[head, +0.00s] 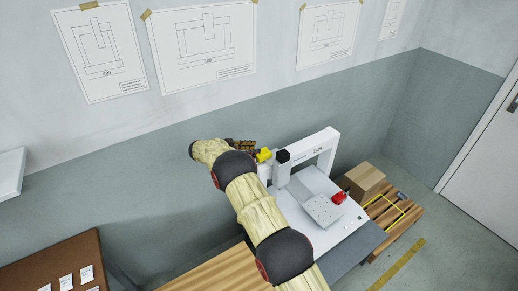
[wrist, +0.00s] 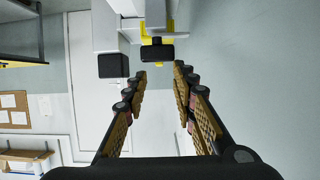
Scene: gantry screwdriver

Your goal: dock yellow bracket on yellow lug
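A yellow part (head: 264,155) sits at the left side of the white gantry machine (head: 326,147). In the wrist view, yellow (wrist: 157,27) shows behind a black bar (wrist: 157,51) against the pale gantry. I cannot tell bracket from lug there, or whether two yellow pieces meet. My gripper (wrist: 160,74) is open, with nothing between its fingers; the black bar is just ahead of the tips, slightly above them in the picture. In the head view my gripper (head: 246,146) is just left of the yellow part, partly hidden by my arm.
A black-capped white post (head: 283,157) stands right of the yellow part; its cap (wrist: 113,65) also shows in the wrist view. A cardboard box (head: 364,181) stands on a pallet (head: 398,219) at right.

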